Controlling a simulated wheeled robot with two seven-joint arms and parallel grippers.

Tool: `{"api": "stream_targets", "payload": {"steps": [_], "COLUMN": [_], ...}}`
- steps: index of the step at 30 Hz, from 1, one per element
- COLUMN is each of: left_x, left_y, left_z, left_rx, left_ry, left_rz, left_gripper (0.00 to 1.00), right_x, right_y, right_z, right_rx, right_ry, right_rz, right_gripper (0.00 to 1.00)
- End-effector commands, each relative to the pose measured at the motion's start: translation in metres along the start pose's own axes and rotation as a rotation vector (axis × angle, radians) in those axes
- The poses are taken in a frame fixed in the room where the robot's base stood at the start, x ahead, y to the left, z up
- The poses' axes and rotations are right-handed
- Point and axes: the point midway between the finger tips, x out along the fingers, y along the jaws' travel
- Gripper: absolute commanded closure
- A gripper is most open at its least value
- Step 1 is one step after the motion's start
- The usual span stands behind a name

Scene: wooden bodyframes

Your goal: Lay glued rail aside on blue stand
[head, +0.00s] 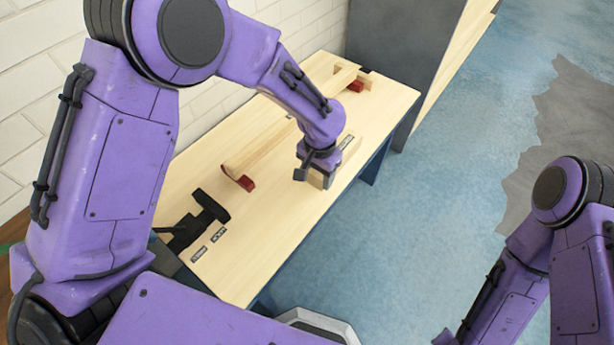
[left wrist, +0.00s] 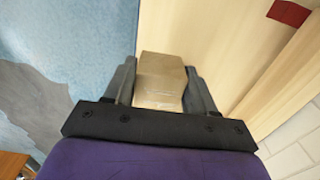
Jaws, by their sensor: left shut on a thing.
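My left gripper (head: 318,172) is low over the front edge of the wooden bench. It is shut on a tan block-like piece (left wrist: 161,80), which fills the space between the two fingers in the left wrist view. In the head view only a little of this piece (head: 319,180) shows under the gripper. A long pale wooden rail (head: 258,146) lies along the bench behind the gripper, partly hidden by my left arm. I cannot make out a separate blue stand. My right gripper is out of view.
Red pieces (head: 246,183) and (head: 355,86) sit by the rail's ends. A black tool (head: 200,220) lies at the left. A dark panel (head: 400,45) stands beyond the bench; open blue floor is at right.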

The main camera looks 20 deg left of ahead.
Motion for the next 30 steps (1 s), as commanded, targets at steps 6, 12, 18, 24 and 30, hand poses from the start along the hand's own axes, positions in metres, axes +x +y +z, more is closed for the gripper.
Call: {"api": "stream_targets", "payload": {"steps": [6,12,18,24,30], "left_x": [0.039,0.056,0.086,0.088,0.092], "left_y": [-0.028,-0.042,-0.044,-0.044,-0.044], "left_z": [-0.011,-0.017,-0.017,-0.018,-0.017], "left_rx": [-0.001,-0.001,0.001,0.001,0.001], "left_ry": [-0.001,0.001,-0.001,0.001,0.000], "left_rz": [0.001,0.000,0.000,0.000,0.000], "left_gripper": [0.87,0.87,0.87,0.87,0.41], "right_x": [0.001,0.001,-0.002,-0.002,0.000], "right_y": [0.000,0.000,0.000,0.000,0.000], "right_z": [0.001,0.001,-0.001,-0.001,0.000], "right_rx": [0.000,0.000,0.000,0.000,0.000], "right_ry": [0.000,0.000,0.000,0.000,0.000], "right_rz": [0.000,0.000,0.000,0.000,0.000], "right_gripper": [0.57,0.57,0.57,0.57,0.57]}}
